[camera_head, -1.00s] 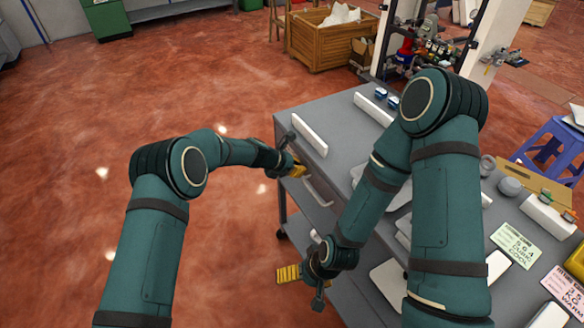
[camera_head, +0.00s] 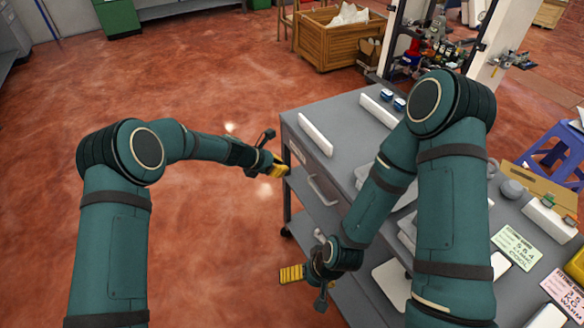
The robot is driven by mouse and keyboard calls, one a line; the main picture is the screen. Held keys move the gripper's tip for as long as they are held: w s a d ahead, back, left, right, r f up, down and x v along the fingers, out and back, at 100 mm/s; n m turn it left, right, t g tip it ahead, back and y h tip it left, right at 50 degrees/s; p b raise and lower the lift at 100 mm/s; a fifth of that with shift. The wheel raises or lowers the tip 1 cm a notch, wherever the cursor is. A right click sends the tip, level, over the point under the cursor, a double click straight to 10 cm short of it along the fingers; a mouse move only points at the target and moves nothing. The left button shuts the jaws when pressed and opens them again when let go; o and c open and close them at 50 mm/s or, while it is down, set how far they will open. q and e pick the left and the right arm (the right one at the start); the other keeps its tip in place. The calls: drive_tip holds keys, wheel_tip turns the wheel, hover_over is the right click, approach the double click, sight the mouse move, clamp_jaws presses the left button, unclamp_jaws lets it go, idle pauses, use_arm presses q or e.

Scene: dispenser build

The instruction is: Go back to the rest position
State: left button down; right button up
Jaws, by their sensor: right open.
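My left arm comes in from the left and reaches over the floor. My right arm crosses the bench from the right and bends down. My right gripper (camera_head: 293,274) is lower, beyond the bench's left side in the picture. It is open, its yellow pad shows over the floor, and nothing is seen in it.
The grey workbench (camera_head: 335,108) carries white blocks, a green card (camera_head: 515,247) and a pink card (camera_head: 568,285). A drawer handle (camera_head: 322,191) faces my grippers. A wooden crate (camera_head: 325,45) and a blue stool (camera_head: 560,130) stand farther off. Red floor at left is clear.

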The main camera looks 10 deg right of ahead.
use_arm(q)
drive_tip(key=v, duration=0.4)
drive_tip(key=s+a+f+m+g+y, duration=0.1)
drive_tip(key=s+a+f+m+y, duration=0.1)
drive_tip(key=s+a+f+m, duration=0.4)
drive_tip(key=s+a+f+m+y, duration=0.2)
drive_tip(key=s+a+f, duration=0.2)
drive_tip(key=s, duration=0.4)
drive_tip(key=s+a+m, duration=0.2)
drive_tip(key=s+m, duration=0.4)
drive_tip(key=s, duration=0.3)
drive_tip(key=s+a+m+y, duration=0.1)
drive_tip(key=s+a+m, duration=0.2)
drive_tip(key=s+m, duration=0.3)
drive_tip(key=s, duration=0.3)
drive_tip(key=shift+a+f, duration=0.3)
drive_tip(key=shift+f, duration=0.1)
drive_tip(key=shift+g, duration=0.3)
